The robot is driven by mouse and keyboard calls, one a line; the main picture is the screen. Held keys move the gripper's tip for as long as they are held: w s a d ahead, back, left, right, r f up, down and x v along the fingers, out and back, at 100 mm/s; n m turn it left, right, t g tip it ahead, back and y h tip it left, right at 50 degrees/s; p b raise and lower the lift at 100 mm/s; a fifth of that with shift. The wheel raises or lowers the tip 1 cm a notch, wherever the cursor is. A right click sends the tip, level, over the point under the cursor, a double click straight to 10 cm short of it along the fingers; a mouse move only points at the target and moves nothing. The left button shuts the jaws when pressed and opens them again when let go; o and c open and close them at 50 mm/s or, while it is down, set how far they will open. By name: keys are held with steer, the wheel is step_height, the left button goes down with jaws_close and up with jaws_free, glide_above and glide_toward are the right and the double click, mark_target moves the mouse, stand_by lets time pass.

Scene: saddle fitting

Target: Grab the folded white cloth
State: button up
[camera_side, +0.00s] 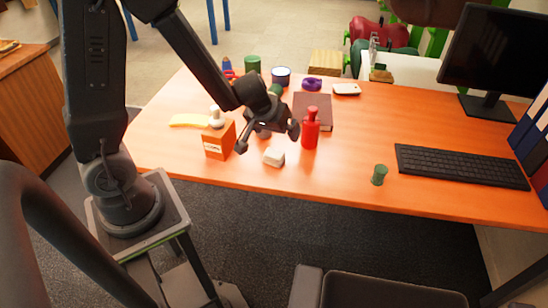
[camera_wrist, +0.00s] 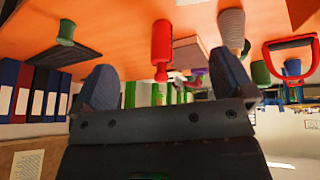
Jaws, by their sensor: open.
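A small white block (camera_side: 274,157) with rounded edges lies on the orange desk near its front edge in the side view. It looks like the folded white cloth, though its folds are too small to make out. My gripper (camera_side: 267,138) is open and empty, just above and behind it in the picture, with its fingers spread apart. In the wrist view my gripper's two fingers (camera_wrist: 165,88) are wide apart with nothing held between them. A white patch (camera_wrist: 190,2) at the top edge there may be the same block, mostly cut off.
A red bottle (camera_side: 310,128) stands close right of my gripper. An orange box (camera_side: 219,140) stands close left. A dark red book (camera_side: 313,110) lies behind. A white flat item (camera_side: 346,89) lies farther back. A green piece (camera_side: 379,175) and keyboard (camera_side: 460,166) are right; desk between is clear.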

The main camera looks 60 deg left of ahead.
mark_target(274, 153)
steer(key=shift+n+g+y, duration=0.4)
steer(key=shift+g+y, duration=0.2)
steer(key=a+f, duration=0.1)
steer(key=f, duration=0.2)
steer(key=w+a+f, duration=0.1)
steer(key=a+f, duration=0.1)
steer(key=f, duration=0.2)
steer(key=a+f, duration=0.1)
steer(key=f, duration=0.3)
steer(key=shift+w+a, duration=0.3)
steer(key=shift+w, duration=0.05)
steer(key=shift+a+x, duration=0.2)
steer(key=shift+x, duration=2.5)
steer(key=shift+r, duration=0.1)
steer(key=c, duration=1)
